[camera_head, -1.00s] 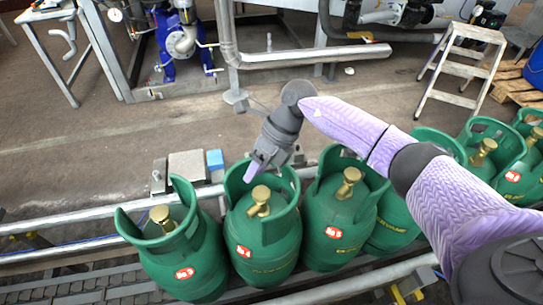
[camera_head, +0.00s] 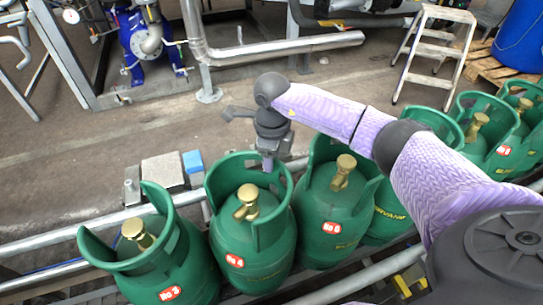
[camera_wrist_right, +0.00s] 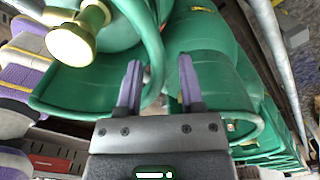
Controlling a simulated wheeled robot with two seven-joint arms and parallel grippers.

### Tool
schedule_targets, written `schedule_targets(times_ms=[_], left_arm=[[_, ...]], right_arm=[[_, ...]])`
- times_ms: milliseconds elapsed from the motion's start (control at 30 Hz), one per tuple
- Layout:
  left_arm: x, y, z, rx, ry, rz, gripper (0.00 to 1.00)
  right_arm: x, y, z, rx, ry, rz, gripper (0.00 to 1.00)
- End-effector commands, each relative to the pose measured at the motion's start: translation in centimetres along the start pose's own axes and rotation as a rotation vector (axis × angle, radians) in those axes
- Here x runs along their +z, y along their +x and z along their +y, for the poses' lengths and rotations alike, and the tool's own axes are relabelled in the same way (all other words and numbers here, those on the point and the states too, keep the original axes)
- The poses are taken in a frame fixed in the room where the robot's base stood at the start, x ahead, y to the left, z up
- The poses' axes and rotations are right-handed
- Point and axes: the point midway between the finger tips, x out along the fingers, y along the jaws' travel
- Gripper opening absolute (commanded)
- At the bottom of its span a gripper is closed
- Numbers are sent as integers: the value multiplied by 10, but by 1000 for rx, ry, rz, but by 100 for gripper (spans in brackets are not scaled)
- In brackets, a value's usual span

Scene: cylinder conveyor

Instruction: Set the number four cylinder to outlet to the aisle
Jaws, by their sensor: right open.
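The number four cylinder (camera_head: 252,248) is a green gas bottle with a red label, a brass valve (camera_head: 247,202) and an open-sided collar. It stands upright, second from the left in the row. The valve's side outlet appears to point toward the lower left. My right gripper (camera_head: 268,166) is at the far upper rim of its collar, fingers pointing down. In the right wrist view my right gripper (camera_wrist_right: 159,85) is open, with a green collar edge (camera_wrist_right: 153,45) between its fingers and a brass valve (camera_wrist_right: 72,42) at upper left. My left gripper is not in view.
The number three cylinder (camera_head: 175,262) stands to the left and another cylinder (camera_head: 335,215) close to the right; several more continue the row. Metal rails (camera_head: 60,238) run along the conveyor. A step stool (camera_head: 435,50) stands farther back.

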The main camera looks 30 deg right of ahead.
Motion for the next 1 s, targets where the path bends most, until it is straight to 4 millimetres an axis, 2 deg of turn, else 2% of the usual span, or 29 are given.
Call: schedule_targets(times_ms=[33, 200, 267, 1000], left_arm=[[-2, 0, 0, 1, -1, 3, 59], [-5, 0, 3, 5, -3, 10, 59], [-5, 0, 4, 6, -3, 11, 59], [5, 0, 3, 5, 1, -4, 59]], right_arm=[[0, 0, 0, 0, 0, 0, 46], [0, 0, 0, 1, 0, -1, 10], [0, 0, 0, 1, 0, -1, 0], [0, -1, 0, 0, 0, -1, 0]])
